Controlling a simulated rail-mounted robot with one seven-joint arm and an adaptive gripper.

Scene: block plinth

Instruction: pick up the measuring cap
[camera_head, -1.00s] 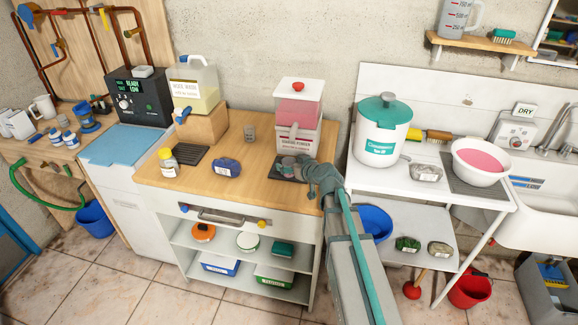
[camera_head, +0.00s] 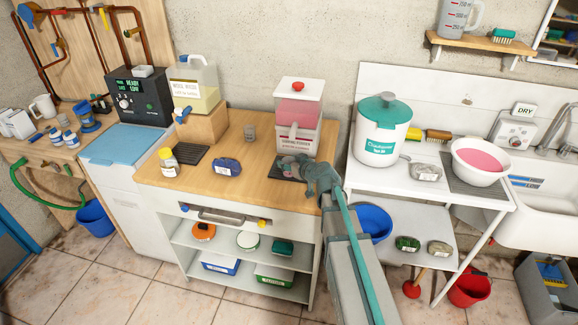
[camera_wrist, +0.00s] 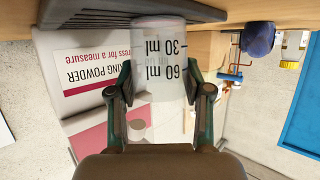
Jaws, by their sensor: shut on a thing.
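The measuring cap (camera_wrist: 158,50) is a clear cup marked 30 ml and 60 ml. In the wrist view it sits between the two fingers of my gripper (camera_wrist: 160,82), which is shut on it. In the head view my gripper (camera_head: 296,165) is low over the dark mat in front of the powder dispenser (camera_head: 298,112), and I cannot make out the cap there. The dispenser's white body and red label also show at the left of the wrist view (camera_wrist: 85,72).
A small grey cup (camera_head: 250,133) stands further back on the wooden counter (camera_head: 225,150). The teal-lidded canister (camera_head: 382,135) is on the white table to the right.

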